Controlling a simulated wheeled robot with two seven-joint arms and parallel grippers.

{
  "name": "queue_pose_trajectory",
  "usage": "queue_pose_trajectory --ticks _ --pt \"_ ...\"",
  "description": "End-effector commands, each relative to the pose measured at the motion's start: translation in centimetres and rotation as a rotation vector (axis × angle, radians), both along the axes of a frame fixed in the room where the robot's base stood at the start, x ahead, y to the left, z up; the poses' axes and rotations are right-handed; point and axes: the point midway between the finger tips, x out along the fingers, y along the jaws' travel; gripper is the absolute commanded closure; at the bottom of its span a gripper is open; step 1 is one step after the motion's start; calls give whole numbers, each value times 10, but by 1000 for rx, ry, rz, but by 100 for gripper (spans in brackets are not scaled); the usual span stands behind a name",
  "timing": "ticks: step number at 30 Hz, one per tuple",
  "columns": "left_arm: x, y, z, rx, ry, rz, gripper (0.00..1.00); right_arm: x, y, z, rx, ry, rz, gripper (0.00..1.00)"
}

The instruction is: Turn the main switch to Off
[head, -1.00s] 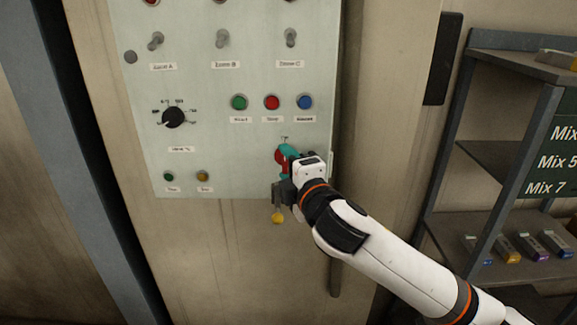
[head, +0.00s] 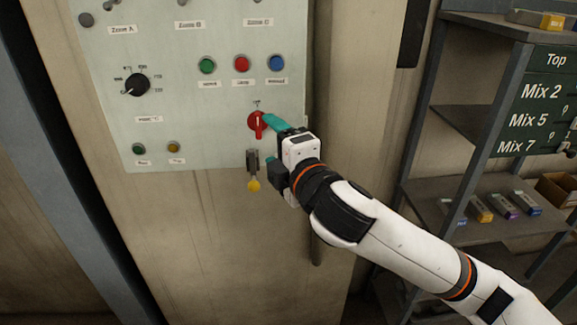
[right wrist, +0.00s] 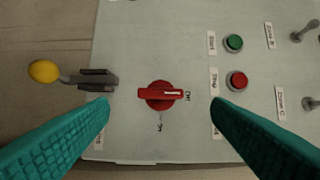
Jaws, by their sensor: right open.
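The main switch is a red rotary knob (head: 257,122) low on the pale control panel (head: 215,120). In the right wrist view the red knob (right wrist: 150,95) has its bar across the picture, with the white-marked end at the Off label (right wrist: 187,96). The On label (right wrist: 160,128) is below it there. My right gripper (head: 275,124) is just right of the knob in the head view. Its teal fingers (right wrist: 160,106) are spread wide on either side of the knob and appear clear of it. My left gripper is not in view.
A shelf rack (head: 437,130) stands at the right.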

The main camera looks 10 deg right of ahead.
Motion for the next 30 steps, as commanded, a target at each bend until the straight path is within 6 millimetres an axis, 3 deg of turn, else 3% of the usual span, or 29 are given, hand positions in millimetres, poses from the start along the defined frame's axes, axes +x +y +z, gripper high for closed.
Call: queue_pose_trajectory --ticks 3,9,23,26,29,30 --pt "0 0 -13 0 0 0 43 -24 -10 -4 0 0 2 27" --pt "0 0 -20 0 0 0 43 -49 -20 -2 0 1 1 27" --pt "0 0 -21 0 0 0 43 -53 -23 -3 2 7 -3 27" --pt "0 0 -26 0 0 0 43 -38 -26 -21 32 50 -21 27" --pt "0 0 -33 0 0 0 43 -7 -33 -63 100 145 -63 27" --pt "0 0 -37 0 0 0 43 8 -37 -87 135 194 -86 27"
